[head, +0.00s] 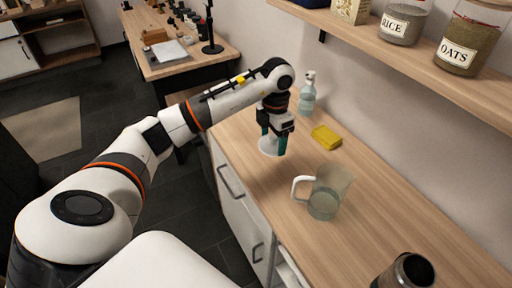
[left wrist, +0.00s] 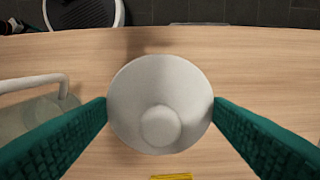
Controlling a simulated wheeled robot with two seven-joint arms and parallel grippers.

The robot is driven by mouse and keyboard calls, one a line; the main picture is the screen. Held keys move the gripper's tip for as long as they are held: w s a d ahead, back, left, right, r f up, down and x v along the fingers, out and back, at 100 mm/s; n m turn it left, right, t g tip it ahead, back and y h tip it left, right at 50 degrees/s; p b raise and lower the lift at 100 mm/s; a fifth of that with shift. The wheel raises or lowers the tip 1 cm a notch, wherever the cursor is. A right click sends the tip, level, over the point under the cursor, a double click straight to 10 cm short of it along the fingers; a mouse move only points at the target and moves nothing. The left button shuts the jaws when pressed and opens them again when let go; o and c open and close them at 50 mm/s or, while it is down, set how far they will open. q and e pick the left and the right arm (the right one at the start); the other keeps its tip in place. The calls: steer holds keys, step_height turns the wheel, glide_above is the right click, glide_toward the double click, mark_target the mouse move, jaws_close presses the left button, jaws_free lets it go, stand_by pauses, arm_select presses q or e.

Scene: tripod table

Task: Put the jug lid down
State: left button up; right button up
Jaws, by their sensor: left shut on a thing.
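The jug lid (head: 267,147) is a white round disc with a raised round knob, low over or on the wooden counter; I cannot tell whether it touches the wood. My left gripper (head: 273,146) points down with its teal fingers on either side of the lid. In the left wrist view the lid (left wrist: 160,85) sits between the two fingertips (left wrist: 160,108), which grip its edges. The clear jug (head: 325,195) with a white handle stands upright and open to the right of the lid; part of the jug (left wrist: 30,118) shows in the left wrist view. My right gripper is out of view.
A yellow sponge (head: 326,137) and a soap bottle (head: 307,95) are behind the lid near the wall. A dark metal open-topped container (head: 408,271) stands at the front right. A shelf (head: 420,65) with jars overhangs the back. The counter (head: 400,210) right of the jug is clear.

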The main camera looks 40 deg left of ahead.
arm_select(q)
steer(key=p, duration=0.1)
glide_above(269, 171)
step_height(269, 171, down, 6)
steer(key=shift+r, duration=0.25)
step_height(269, 171, down, 5)
steer(key=shift+r+p, duration=0.1)
steer(key=shift+p, duration=0.45)
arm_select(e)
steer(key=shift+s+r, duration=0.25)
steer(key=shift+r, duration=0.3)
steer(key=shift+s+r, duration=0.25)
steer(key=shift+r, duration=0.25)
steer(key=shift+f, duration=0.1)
arm_select(q)
steer(key=o, duration=0.9)
steer(key=shift+o, duration=0.2)
